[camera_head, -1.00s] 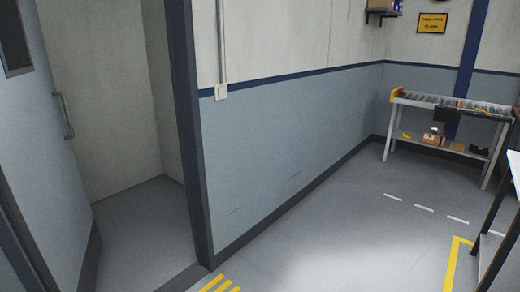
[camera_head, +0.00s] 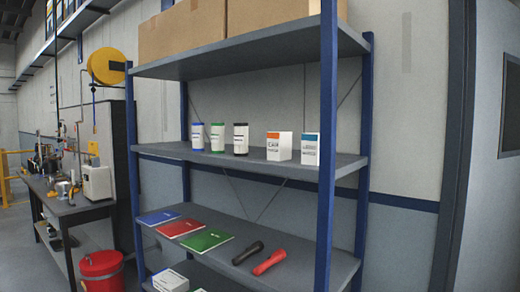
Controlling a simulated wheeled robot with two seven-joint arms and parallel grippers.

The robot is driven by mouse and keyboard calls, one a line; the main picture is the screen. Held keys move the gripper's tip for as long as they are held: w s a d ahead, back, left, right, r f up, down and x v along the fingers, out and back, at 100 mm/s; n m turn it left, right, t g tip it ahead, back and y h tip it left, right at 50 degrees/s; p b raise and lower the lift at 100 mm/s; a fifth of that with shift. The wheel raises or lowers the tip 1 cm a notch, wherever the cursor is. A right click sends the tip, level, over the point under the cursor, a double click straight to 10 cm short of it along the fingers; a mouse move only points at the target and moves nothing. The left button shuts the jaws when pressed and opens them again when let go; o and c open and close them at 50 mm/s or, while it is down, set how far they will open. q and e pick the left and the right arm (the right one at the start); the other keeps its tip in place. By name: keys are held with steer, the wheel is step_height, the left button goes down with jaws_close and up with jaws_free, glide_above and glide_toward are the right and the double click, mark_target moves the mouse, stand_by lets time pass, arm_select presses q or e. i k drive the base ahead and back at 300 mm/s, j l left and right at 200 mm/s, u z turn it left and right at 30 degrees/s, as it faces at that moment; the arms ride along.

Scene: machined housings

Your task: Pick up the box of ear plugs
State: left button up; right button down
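A white box with an orange top band (camera_head: 279,147) stands upright on the middle shelf of a blue and grey rack. Its label looks like it begins with "EAR", but the print is small. A similar white box with a blue top band (camera_head: 310,150) stands just to its right, apart from it and close to the front right post. Neither of my grippers shows in the head view.
The rack (camera_head: 325,220) has cartons (camera_head: 183,35) on top. Several cylindrical containers (camera_head: 217,138) stand left of the boxes. Booklets (camera_head: 180,228) and two torches (camera_head: 268,262) lie on the shelf below. A workbench (camera_head: 75,210) and red bucket (camera_head: 101,270) stand left.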

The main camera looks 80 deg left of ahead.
mark_target(278, 144)
steer(key=k+u, duration=0.1)
steer(key=u, duration=2.3)
